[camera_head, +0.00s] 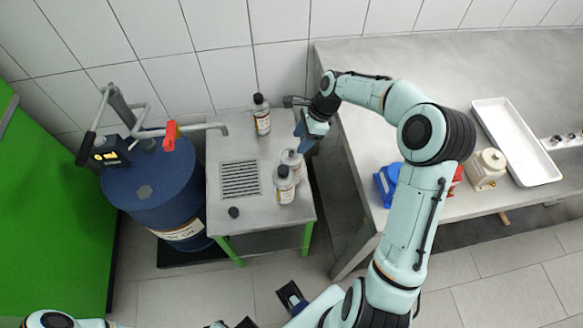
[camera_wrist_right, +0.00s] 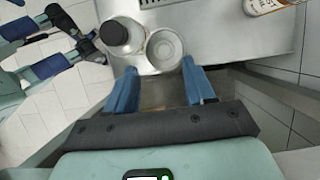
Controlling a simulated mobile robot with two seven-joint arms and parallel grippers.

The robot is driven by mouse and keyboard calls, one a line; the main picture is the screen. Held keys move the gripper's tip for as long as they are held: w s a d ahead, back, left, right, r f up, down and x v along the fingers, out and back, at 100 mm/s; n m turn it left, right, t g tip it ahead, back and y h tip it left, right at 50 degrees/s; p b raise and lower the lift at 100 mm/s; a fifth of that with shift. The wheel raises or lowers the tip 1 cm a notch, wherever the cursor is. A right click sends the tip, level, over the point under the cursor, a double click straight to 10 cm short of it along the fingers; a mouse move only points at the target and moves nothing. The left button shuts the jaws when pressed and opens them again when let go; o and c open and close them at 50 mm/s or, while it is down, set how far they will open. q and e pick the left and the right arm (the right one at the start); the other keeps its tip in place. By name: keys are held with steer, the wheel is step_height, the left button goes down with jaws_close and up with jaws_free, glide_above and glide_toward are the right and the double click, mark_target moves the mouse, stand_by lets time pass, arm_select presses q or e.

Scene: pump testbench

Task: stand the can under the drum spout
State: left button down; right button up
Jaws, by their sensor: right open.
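The can (camera_head: 292,158) is pale, round and metallic. It stands upright on the right side of the steel table, partly hidden by my right gripper and a bottle; its round top shows in the wrist view (camera_wrist_right: 164,48). My right gripper (camera_head: 304,144) is open beside the can; in the wrist view its blue fingertips (camera_wrist_right: 160,70) are apart at the can's near edge. The drum spout (camera_head: 217,127) reaches from the blue drum (camera_head: 150,188) over the table's left back, above the grate (camera_head: 240,179). Dark parts that may be my left gripper (camera_head: 290,297) show low in the head view.
A black-capped bottle (camera_head: 284,186) stands close in front of the can, another (camera_head: 262,115) at the back. A small black cap (camera_head: 233,212) lies on the steel table (camera_head: 262,212) near the front. The grate is clear. A bench (camera_head: 430,70) stands at the right.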

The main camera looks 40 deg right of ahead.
mark_target(293, 152)
steer(key=x, duration=0.6)
steer(key=shift+w+d+f, duration=0.15)
steer(key=shift+w+f, duration=0.05)
steer(key=shift+f, duration=0.1)
